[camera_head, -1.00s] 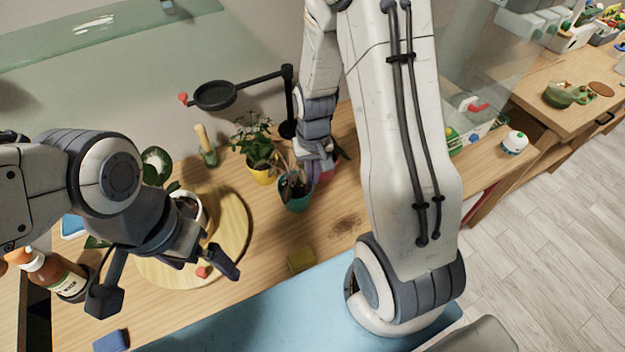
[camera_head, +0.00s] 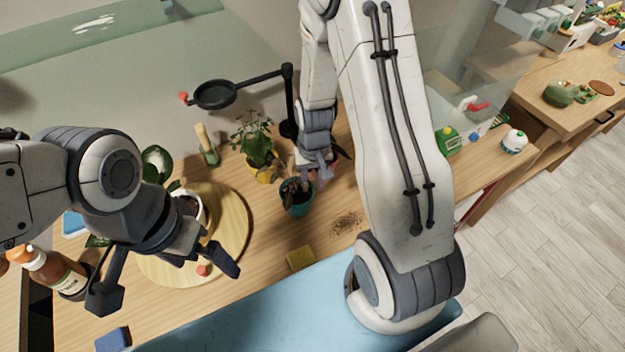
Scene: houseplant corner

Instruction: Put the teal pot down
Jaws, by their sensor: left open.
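The teal pot (camera_head: 297,208) holds a dark leafy plant and is upright at the middle of the wooden table. I cannot tell whether its base touches the wood. My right gripper (camera_head: 312,177) is just behind the pot's rim, at its upper right. Its fingers are small and partly lost among the leaves, so its grip on the pot is unclear. My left gripper (camera_head: 172,278) is open and empty over the front of the round wooden board (camera_head: 240,235), well left of the teal pot.
A yellow pot (camera_head: 262,175) with a plant stands close behind the teal pot. A yellow sponge (camera_head: 300,258) lies in front, and spilled soil (camera_head: 347,222) lies to the right. A black magnifier stand (camera_head: 288,100) rises behind. A bottle (camera_head: 55,272) stands at left.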

